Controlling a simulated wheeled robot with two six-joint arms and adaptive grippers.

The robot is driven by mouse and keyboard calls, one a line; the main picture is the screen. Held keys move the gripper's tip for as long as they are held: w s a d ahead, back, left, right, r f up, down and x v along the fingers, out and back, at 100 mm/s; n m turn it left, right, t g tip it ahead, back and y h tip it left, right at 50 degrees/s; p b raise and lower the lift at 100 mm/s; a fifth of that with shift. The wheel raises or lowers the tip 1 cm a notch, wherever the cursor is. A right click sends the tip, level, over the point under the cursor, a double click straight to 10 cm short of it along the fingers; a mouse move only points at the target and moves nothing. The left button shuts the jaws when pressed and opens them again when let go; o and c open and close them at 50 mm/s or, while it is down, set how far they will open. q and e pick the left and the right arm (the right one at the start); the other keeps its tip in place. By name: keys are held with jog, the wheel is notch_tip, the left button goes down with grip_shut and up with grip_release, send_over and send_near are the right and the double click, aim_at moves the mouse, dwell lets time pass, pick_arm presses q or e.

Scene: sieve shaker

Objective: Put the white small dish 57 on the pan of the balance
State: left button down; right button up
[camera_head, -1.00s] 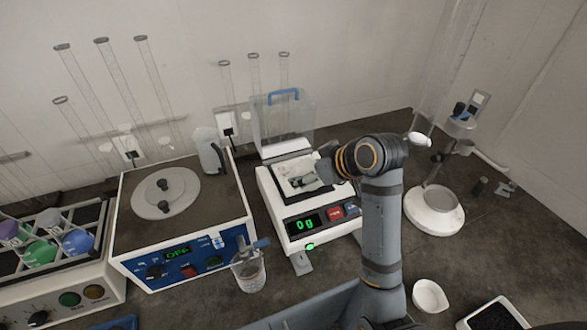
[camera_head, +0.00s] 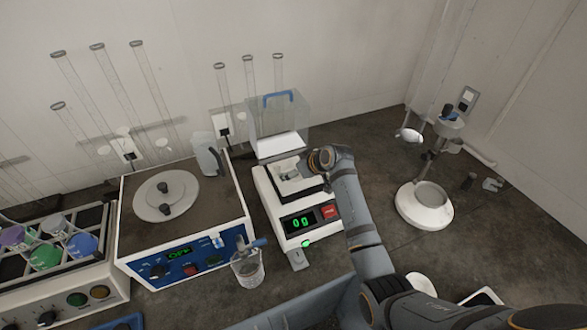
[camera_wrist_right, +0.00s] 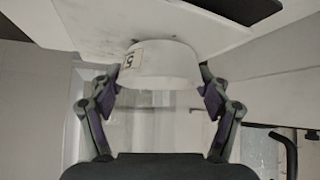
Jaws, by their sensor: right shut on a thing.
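The white balance (camera_head: 272,212) stands mid-bench in the head view, its display reading 0 g. My right gripper (camera_head: 296,170) is over its pan area, reaching in from the right. In the right wrist view, my right gripper (camera_wrist_right: 160,98) is shut on a small white dish (camera_wrist_right: 165,66) with a printed label, of which a "5" shows. The dish is between the two fingers, close to a pale flat surface of the balance (camera_wrist_right: 190,30). I cannot tell whether they touch. The pan is largely hidden by the gripper in the head view. My left gripper is not in view.
A clear cover with a blue handle (camera_head: 278,97) stands behind the pan. A control box (camera_head: 185,262) and a beaker (camera_head: 247,270) are at left. A white round stand (camera_head: 424,210) is at right. Another white dish (camera_head: 420,284) lies front right, partly behind my arm.

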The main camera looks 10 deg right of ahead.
jog(key=shift+f, duration=0.35)
jog(key=o, duration=1.1)
jog(key=shift+f, duration=0.1)
jog(key=b+v, duration=0.1)
jog(key=v, duration=1.1)
jog(key=shift+d, duration=0.1)
